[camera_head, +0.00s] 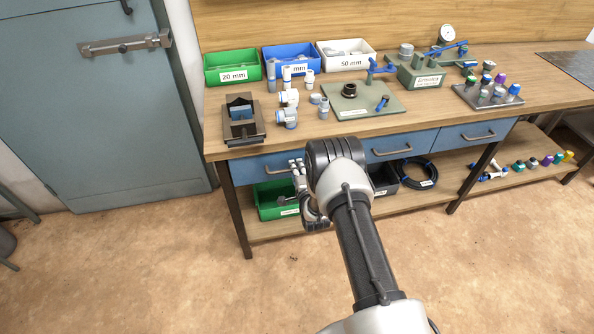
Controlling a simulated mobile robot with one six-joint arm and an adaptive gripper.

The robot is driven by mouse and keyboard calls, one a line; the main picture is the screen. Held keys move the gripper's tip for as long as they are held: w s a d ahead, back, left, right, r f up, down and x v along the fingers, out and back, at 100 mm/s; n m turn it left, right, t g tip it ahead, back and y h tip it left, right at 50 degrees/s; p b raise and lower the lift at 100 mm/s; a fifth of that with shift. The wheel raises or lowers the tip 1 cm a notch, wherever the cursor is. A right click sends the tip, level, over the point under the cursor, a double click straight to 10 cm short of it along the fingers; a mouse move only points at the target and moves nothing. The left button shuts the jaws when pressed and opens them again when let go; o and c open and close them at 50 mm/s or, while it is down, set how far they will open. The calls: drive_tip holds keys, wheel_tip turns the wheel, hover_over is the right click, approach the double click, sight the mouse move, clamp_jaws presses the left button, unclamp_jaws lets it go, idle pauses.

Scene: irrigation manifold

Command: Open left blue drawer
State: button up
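The left blue drawer (252,171) is in the bench front, under the left part of the worktop. My wrist hides part of the gripper, so I cannot tell whether the fingers are apart or touch the handle.
The middle blue drawer (415,142) and right blue drawer (475,134) look shut. A green bin (268,203) and a black hose coil (416,172) sit on the lower shelf. Fittings crowd the worktop (430,110). The floor in front is clear.

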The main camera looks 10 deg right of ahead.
clamp_jaws()
idle(0.6)
